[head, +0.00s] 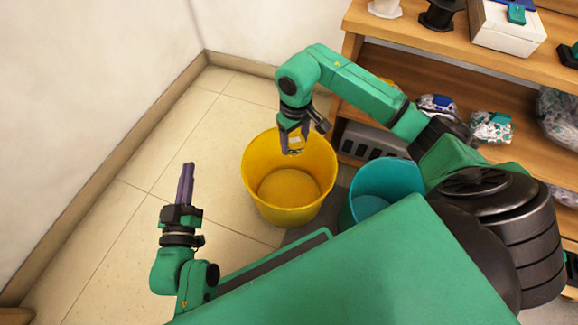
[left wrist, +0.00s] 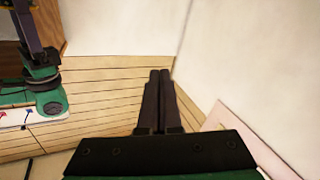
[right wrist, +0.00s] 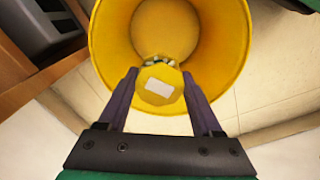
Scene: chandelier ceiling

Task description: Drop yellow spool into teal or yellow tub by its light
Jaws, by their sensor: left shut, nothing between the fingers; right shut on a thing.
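A yellow spool (right wrist: 160,84) with a pale label on its face is between the fingers of my right gripper (right wrist: 160,88), which is shut on it. In the head view my right gripper (head: 293,140) hangs over the yellow tub (head: 252,180), and the tub's opening fills much of the right wrist view (right wrist: 225,60). The teal tub (head: 375,172) stands right of the yellow tub, partly hidden by my body. My left gripper (head: 186,184) is shut and empty, pointing up left of the yellow tub. I cannot make out a lit light in the head view.
A wooden shelf unit (head: 450,62) stands at the right, with spools and a white box (head: 508,30) on top and wrapped bags (head: 492,127) below. A dark grey crate (head: 372,141) sits behind the tubs. Tiled floor (head: 140,150) is clear at the left, up to the wall.

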